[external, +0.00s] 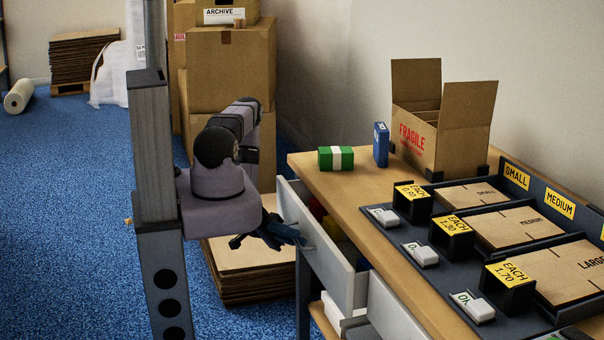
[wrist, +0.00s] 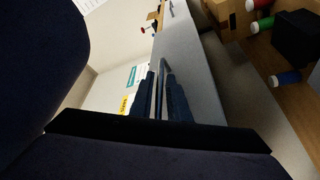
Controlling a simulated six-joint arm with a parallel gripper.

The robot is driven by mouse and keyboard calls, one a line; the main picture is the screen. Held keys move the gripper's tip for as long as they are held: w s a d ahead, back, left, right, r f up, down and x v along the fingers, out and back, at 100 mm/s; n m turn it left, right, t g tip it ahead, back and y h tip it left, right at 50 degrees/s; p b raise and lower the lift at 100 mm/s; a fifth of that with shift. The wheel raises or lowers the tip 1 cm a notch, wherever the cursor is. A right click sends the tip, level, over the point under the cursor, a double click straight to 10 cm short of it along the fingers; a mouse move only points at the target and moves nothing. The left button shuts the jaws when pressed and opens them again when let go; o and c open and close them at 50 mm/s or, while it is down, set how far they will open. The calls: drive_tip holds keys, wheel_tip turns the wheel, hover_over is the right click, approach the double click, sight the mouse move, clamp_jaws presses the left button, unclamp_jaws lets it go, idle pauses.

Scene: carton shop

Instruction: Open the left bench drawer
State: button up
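The left bench drawer (external: 323,247) is pulled out from under the bench, its pale grey front standing clear of the bench edge. In the wrist view its front panel (wrist: 195,75) runs up the middle, with the open inside to its right. My gripper (external: 287,235) is at the outer face of the drawer front. In the wrist view, my gripper's two dark fingers (wrist: 160,95) lie on either side of the slim drawer handle (wrist: 163,68) and look closed on it. The external view partly hides the handle behind the fingers.
Inside the drawer are a cardboard box (wrist: 232,18), a green roll (wrist: 262,25) and a black box (wrist: 297,38). The right drawer front (external: 394,312) is beside it. On the bench (external: 335,190) are a green box (external: 336,158) and an open FRAGILE carton (external: 440,135). Flat cardboard (external: 250,275) is stacked below my gripper.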

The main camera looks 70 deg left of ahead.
drive_tip(key=shift+c, duration=0.5)
clamp_jaws()
idle(0.8)
